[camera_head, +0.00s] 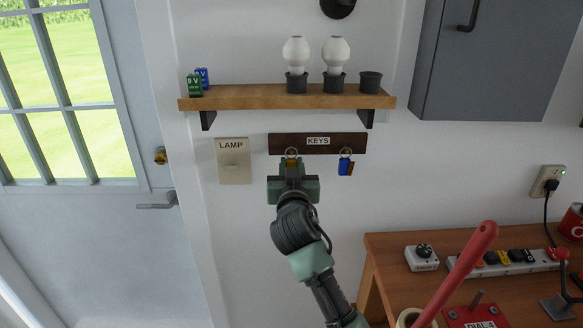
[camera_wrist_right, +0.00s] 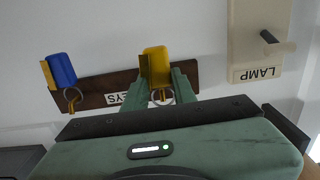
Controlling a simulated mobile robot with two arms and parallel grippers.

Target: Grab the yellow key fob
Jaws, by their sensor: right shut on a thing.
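The yellow key fob (camera_wrist_right: 155,65) shows in the right wrist view with its metal ring against the dark wooden key rack (camera_wrist_right: 95,82). In the head view my right gripper (camera_head: 292,170) is just below the left part of the rack (camera_head: 345,143) and hides most of the fob; the ring shows above it. In the wrist view the fingers (camera_wrist_right: 165,88) are closed on the yellow fob. The blue key fob (camera_head: 346,167) hangs from the rack to the right, and in the wrist view (camera_wrist_right: 61,70) it is at the left. My left gripper is not in view.
A lamp switch plate (camera_head: 234,165) is left of the rack. A wooden shelf (camera_head: 290,98) with bulbs and batteries is above. A workbench (camera_head: 385,250) with a power strip (camera_head: 505,262) and a red-handled tool (camera_head: 460,268) is at the lower right.

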